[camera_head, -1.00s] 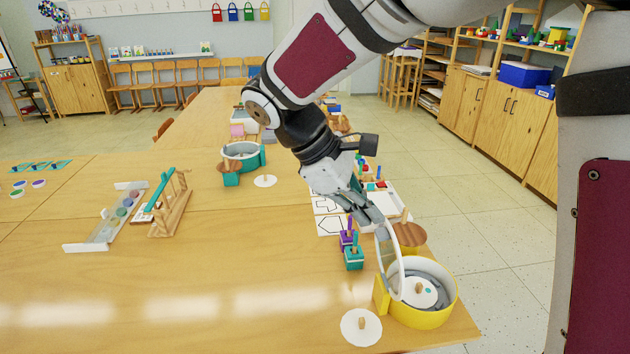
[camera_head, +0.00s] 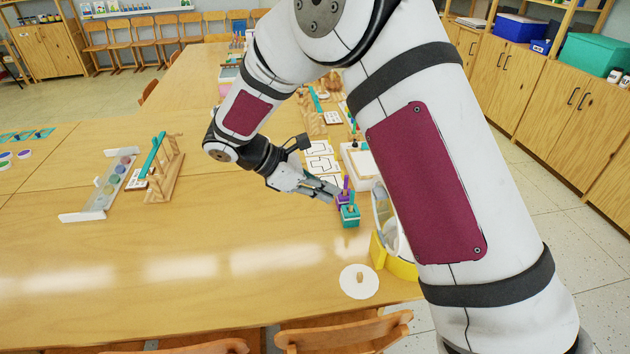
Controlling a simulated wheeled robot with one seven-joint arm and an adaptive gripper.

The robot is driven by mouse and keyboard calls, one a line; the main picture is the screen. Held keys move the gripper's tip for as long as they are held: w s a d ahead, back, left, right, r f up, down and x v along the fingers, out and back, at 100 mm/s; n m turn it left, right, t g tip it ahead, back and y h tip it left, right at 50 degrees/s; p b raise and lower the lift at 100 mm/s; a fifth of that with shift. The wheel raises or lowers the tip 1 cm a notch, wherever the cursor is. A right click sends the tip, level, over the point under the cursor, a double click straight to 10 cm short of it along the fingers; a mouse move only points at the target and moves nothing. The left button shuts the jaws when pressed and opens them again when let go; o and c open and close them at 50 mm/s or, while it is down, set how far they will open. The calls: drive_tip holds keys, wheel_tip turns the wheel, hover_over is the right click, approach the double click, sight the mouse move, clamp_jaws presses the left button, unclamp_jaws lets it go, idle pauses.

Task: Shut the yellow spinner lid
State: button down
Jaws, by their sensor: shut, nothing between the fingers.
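The yellow spinner (camera_head: 400,268) stands near the right end of the table. Only its left part shows; my arm hides the rest. Its pale lid (camera_head: 379,207) stands up steeply at the spinner's left side, seen nearly edge-on, so it is open. My gripper (camera_head: 336,194) is shut and empty. In the picture it is left of the raised lid, just above the small purple and teal peg blocks (camera_head: 350,216). I cannot tell whether it touches the blocks; it appears apart from the lid.
A white disc with a wooden knob (camera_head: 359,281) lies left of the spinner. A wooden rack (camera_head: 168,170) and a paint-pot tray (camera_head: 107,190) stand at left. Chair backs (camera_head: 345,332) line the front edge. The table's middle is clear.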

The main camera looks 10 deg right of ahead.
drive_tip(key=d+f+p, duration=0.1)
drive_tip(key=d+f, duration=0.1)
drive_tip(key=d, duration=0.5)
drive_tip(key=shift+p, duration=0.4)
drive_tip(key=shift+d, duration=0.1)
